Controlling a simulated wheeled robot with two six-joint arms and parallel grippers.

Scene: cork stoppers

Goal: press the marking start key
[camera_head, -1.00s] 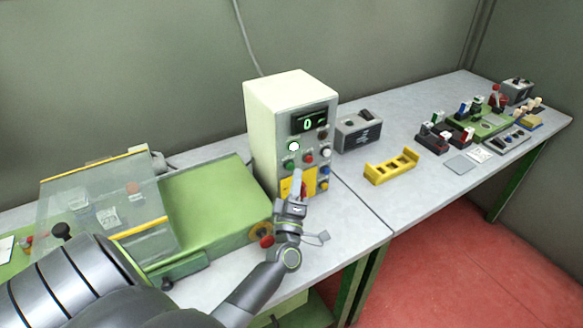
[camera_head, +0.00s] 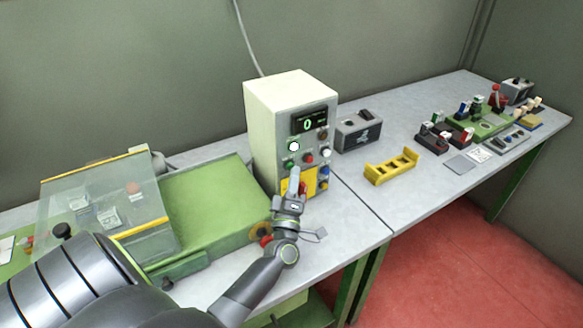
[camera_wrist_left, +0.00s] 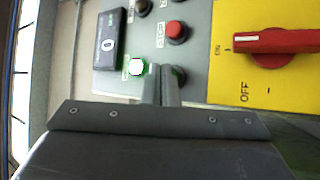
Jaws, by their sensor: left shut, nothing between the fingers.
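The cream control box (camera_head: 265,120) stands on the table, its grey front carrying a display (camera_head: 307,123) that reads 0. A green-ringed lit key (camera_head: 293,146) sits below the display; it also shows in the left wrist view (camera_wrist_left: 136,67). The red STOP button (camera_wrist_left: 177,30) is near it. My left gripper (camera_head: 295,172) is shut and empty, pointing up at the box's front. In the left wrist view its fingertips (camera_wrist_left: 162,72) are just beside the lit key and partly cover a dark key (camera_wrist_left: 180,75). I cannot tell whether they touch it. My right gripper is not in view.
A yellow panel with a red rotary switch (camera_wrist_left: 270,42) is beside the fingers. A clear-covered green machine (camera_head: 200,205) stands to the left, with a red knob (camera_head: 266,240). A yellow rack (camera_head: 391,166) and grey box (camera_head: 358,132) are to the right.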

